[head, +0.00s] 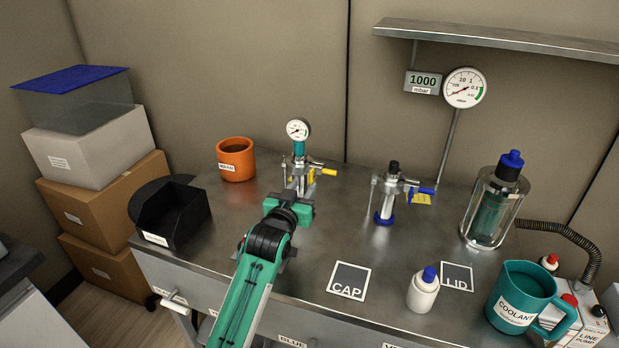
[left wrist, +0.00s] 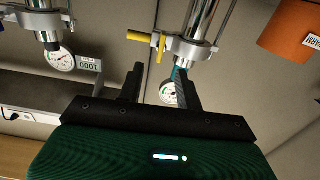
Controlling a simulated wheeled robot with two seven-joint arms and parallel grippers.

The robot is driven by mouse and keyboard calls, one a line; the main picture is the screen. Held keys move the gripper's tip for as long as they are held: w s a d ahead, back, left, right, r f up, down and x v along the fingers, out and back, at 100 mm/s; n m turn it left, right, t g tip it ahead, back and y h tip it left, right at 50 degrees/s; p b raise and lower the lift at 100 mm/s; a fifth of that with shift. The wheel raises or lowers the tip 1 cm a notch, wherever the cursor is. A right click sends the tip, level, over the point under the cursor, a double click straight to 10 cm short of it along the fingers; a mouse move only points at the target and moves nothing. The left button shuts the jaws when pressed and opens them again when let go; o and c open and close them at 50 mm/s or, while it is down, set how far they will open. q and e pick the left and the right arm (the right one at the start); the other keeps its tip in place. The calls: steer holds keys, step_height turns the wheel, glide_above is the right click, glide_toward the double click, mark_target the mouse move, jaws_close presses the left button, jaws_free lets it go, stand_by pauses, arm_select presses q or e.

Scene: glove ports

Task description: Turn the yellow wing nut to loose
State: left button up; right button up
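A yellow wing nut (head: 311,177) sits on the side of the left metal clamp stand, close to a yellow lever (head: 324,171). In the left wrist view the wing nut (left wrist: 161,47) is a small upright yellow piece at the inner end of the lever (left wrist: 140,37). My left gripper (head: 289,196) is in front of the stand, pointing at it. Its dark fingers (left wrist: 159,72) are apart with nothing between them, and the nut shows beyond their tips, apart from them. My right gripper is in neither view.
The left stand carries a round gauge (head: 298,129). An orange pot (head: 236,160) and a black bin (head: 172,212) stand to its left. A second stand (head: 388,196) with a blue lever is to the right. The bench (head: 335,225) between the stands is clear.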

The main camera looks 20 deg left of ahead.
mark_target(311, 175)
arm_select(q)
steer(key=w, duration=0.6)
steer(key=shift+d, duration=0.1)
steer(key=shift+s, duration=0.1)
jaws_close()
